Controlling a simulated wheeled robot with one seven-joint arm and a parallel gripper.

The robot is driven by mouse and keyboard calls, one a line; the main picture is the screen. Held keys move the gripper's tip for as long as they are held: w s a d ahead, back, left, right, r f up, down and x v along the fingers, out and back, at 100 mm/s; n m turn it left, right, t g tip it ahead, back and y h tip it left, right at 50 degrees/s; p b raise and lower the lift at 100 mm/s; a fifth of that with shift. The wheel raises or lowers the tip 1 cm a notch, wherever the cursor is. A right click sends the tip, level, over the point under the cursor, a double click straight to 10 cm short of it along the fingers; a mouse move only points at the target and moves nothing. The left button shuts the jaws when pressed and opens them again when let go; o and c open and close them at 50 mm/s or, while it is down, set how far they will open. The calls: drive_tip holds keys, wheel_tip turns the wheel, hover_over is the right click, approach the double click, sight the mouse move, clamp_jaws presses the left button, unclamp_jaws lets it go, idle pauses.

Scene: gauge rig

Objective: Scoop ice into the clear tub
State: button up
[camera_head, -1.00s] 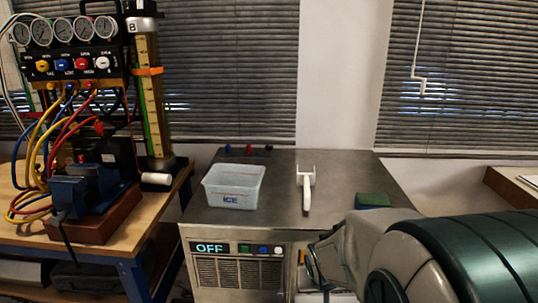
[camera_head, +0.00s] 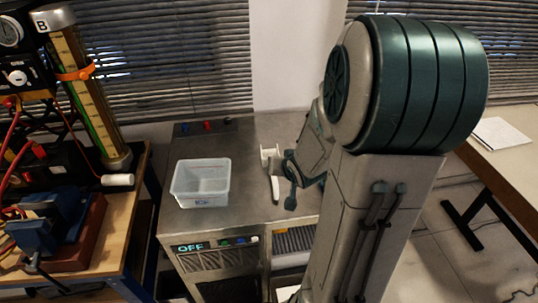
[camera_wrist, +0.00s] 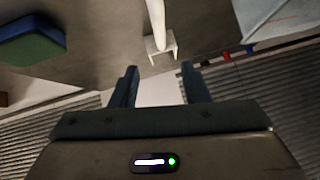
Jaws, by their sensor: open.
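The clear tub (camera_head: 201,184) stands upright and looks empty on the left of the steel counter top. Part of it also shows at the top right of the wrist view (camera_wrist: 282,14). A white scoop (camera_head: 275,187) lies on the counter to the right of the tub, its handle toward the front. In the wrist view the scoop (camera_wrist: 157,28) lies just beyond my fingertips. My gripper (camera_wrist: 159,70) is open and empty, with its two dark fingers apart. In the head view my gripper is beside the scoop, partly hidden by my arm. I see no ice clearly.
The steel machine (camera_head: 222,262) under the counter top shows OFF on its display (camera_head: 190,247). A blue and green block (camera_wrist: 32,38) lies on the counter. A workbench with a blue vise (camera_head: 45,230) and gauges stands at left. A table with paper (camera_head: 500,133) is at right.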

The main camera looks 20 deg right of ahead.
drive_tip(key=b+x, duration=0.4)
drive_tip(key=x, duration=0.3)
drive_tip(key=shift+w+a+f+b, duration=0.1)
drive_tip(key=shift+w+f+b, duration=0.1)
drive_tip(key=shift+b, duration=0.15)
drive_tip(key=shift+w+f, duration=0.3)
drive_tip(key=shift+w, duration=0.1)
drive_tip(key=shift+b+x, duration=0.4)
drive_tip(key=shift+x, duration=2.2)
drive_tip(key=shift+s+f, duration=0.15)
clamp_jaws()
